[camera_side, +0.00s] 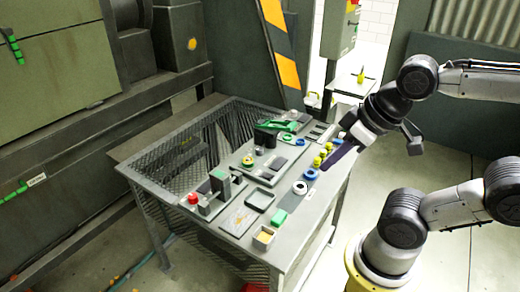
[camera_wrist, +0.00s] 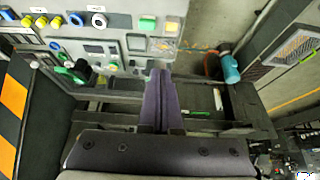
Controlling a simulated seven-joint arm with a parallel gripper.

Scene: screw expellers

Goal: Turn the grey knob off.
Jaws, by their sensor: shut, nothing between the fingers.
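The control panel (camera_side: 225,218) is a tilted grey table with several buttons, knobs and blocks. I cannot tell for certain which fitting is the grey knob. A small dark knob (camera_side: 259,151) stands near the panel's middle, and a grey upright block (camera_side: 220,183) stands near its left edge. My gripper (camera_side: 330,172) is at the panel's right side, its dark purple fingers pointing down and left. In the wrist view the fingers (camera_wrist: 160,78) are together with nothing held. They hide part of the panel behind them.
Yellow knobs (camera_side: 320,158) and a blue ring (camera_side: 311,174) lie close to my fingers. A red button (camera_side: 193,198) and green block (camera_side: 280,217) are farther off. A bottle (camera_wrist: 229,67) shows beyond the panel in the wrist view.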

